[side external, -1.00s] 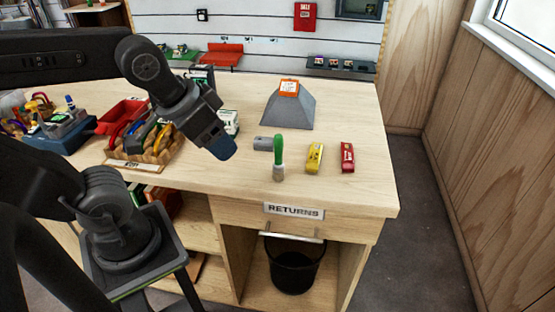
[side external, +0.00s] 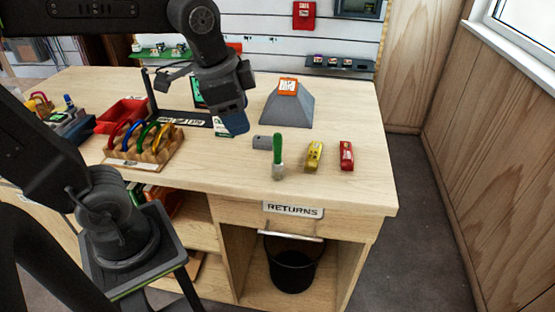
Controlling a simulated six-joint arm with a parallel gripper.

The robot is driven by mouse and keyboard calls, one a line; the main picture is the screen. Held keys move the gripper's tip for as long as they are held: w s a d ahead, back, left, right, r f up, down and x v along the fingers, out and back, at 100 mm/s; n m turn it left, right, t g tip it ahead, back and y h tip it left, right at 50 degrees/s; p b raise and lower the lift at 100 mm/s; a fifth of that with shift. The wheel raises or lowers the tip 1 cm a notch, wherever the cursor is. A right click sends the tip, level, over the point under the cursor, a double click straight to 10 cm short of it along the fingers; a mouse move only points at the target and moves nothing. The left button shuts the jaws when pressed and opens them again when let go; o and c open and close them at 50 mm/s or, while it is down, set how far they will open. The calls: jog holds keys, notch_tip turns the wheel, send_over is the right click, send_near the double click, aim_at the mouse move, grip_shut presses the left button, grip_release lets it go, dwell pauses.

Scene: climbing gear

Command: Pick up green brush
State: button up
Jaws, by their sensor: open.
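The green brush (side external: 278,152) stands near the front right of the wooden table (side external: 225,180). It has a green handle on top and a pale lower end at the table. My gripper (side external: 235,122), with blue at its tip, hangs above the table to the left of the brush and behind it. It is apart from the brush and open, with nothing seen in it. The fingers are small and hard to make out in this view.
A small grey block (side external: 262,142) lies just behind and left of the brush. Yellow (side external: 314,156) and red (side external: 347,156) devices lie to its right. A grey pyramid-shaped block (side external: 287,106) stands behind. A wooden rack of coloured carabiners (side external: 146,147) is at left. The front right corner is clear.

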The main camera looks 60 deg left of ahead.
aim_at(279, 135)
jog(key=w+a+m+g+y, duration=0.1)
jog(key=w+m+g, duration=0.3)
jog(key=w+m, duration=0.6)
jog(key=f, duration=0.5)
jog(key=a+f, duration=0.1)
jog(key=f, duration=0.2)
jog(key=shift+f, duration=0.1)
jog(key=shift+w+a+f, duration=0.1)
jog(key=shift+a+f, duration=0.05)
jog(key=shift+f, duration=1.2)
jog(key=shift+w+a+f, duration=0.1)
jog(key=shift+f, duration=1.25)
jog(key=shift+c, duration=0.2)
grip_shut()
jog(key=shift+r, duration=0.15)
